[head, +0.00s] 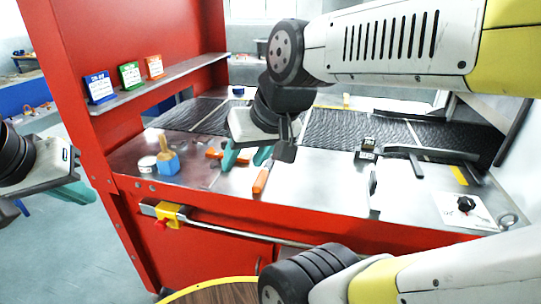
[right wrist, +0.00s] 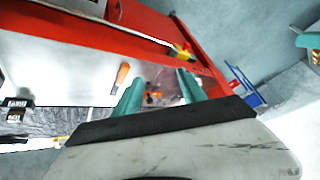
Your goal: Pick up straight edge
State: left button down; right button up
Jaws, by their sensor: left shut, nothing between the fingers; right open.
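I cannot tell for sure which thing is the straight edge. A long thin metal bar (head: 258,234) with a yellow and red clamp-like block (head: 171,215) runs along the red front below the worktop; the bar also shows in the right wrist view (right wrist: 138,35). My right gripper (head: 246,157) is open above the worktop, with teal fingers apart and nothing between them. In the right wrist view its fingers (right wrist: 160,92) spread over a small orange tool. My left gripper (head: 72,192) is shut and empty at the far left, outside the red frame, partly cut off.
An orange-handled tool (head: 261,180) and a blue holder (head: 167,163) lie on the metal worktop (head: 320,190). A dark mesh belt (head: 335,128) runs behind. A black bar (head: 430,153) lies at right. Small cards stand on a shelf (head: 165,80). A round wooden top (head: 215,294) is below.

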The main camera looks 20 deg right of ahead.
aim_at(371, 181)
jog(key=z, duration=1.85)
